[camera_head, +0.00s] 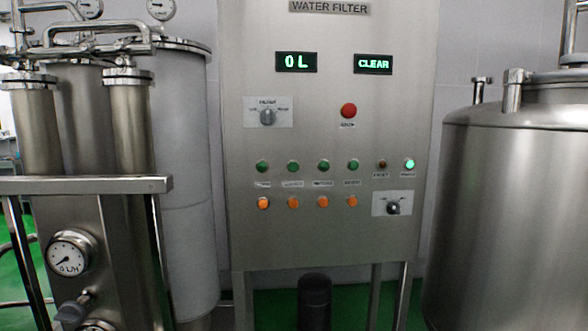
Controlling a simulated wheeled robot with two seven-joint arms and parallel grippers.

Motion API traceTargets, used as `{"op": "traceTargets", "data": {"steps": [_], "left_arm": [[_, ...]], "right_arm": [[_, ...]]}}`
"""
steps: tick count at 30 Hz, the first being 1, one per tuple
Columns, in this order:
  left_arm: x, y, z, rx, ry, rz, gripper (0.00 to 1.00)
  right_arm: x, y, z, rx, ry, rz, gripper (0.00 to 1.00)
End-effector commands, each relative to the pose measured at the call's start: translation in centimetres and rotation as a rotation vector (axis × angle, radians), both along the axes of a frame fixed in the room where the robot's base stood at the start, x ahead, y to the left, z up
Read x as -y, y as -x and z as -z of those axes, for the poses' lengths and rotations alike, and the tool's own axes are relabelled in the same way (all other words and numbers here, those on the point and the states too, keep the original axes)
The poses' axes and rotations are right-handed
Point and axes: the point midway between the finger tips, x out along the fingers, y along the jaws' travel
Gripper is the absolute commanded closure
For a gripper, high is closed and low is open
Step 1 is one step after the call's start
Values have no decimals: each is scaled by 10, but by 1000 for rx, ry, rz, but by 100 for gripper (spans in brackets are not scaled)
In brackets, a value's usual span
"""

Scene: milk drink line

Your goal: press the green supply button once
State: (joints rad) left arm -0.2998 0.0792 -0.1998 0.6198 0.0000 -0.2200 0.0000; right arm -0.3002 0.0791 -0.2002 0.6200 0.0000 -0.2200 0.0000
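A steel control panel (400,120) headed WATER FILTER stands in the middle, facing me. A row of dark green buttons crosses it: far left (262,166), second (293,166), third (323,166) and fourth (353,165). The small labels below them are too blurred to read, so I cannot tell which one is the supply button. An orange button sits under each green one, the leftmost being this orange button (263,203). A bright green lamp (410,163) glows at the row's right end, beside a dark, unlit one (382,164). Neither gripper is in view.
The displays read 0 L (296,62) and CLEAR (373,64). A red button (348,111), a selector knob (267,116) and a black knob (393,208) are also on the panel. Filter columns with a rail (85,185) stand left; a steel tank (510,200) stands right.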

Motion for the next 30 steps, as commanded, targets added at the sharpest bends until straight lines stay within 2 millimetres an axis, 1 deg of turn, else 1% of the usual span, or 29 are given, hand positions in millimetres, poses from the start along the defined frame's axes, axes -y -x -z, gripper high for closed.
{"op": "traceTargets", "data": {"steps": [1,2,3,4,30], "left_arm": [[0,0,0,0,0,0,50],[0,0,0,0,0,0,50],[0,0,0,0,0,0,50],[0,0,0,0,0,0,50],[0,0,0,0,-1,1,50]], "right_arm": [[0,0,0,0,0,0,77],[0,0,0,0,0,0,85],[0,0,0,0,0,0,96],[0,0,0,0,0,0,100],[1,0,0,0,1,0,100]]}}
